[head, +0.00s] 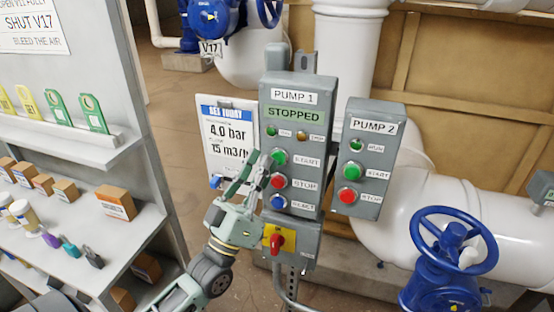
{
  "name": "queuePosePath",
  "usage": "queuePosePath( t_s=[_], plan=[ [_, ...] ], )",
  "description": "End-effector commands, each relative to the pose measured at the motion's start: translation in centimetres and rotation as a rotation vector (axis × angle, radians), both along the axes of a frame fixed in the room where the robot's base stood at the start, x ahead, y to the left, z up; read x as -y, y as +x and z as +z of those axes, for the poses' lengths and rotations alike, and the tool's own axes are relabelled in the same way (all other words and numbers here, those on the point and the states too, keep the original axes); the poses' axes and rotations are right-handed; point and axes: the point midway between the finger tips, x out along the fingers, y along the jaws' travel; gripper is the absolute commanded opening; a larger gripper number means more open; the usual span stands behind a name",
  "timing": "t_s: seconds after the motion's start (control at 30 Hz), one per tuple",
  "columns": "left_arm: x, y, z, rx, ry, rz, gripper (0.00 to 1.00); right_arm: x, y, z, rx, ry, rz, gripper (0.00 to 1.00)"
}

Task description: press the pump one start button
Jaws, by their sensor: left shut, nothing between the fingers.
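The grey Pump 1 box (293,90) stands on a post in the middle of the head view. Its display reads STOPPED (295,114). The green start button (278,157) is the upper of its large buttons, with a red stop button (278,182) and a blue reset button (278,202) below it. My left gripper (262,164) is shut and empty. Its fingertips appear just left of the start and stop buttons; I cannot tell whether they touch the box. My right gripper is not in view.
The Pump 2 box (374,108) with its own green start button (352,170) is at the right. A red switch (277,241) on yellow sits below. A notice board (226,110) is behind my gripper. A shelf (120,232) with small goods stands left; a blue valve wheel (454,238) is at right.

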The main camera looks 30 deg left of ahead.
Motion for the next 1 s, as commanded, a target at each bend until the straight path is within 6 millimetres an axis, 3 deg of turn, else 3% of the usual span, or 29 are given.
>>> queuePosePath(
  t_s=[1.0],
  plan=[
    [-0.21, 0.92, -0.02, 0.000, 0.000, 0.000, 0.00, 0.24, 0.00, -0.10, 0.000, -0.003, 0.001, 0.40]
  ],
)
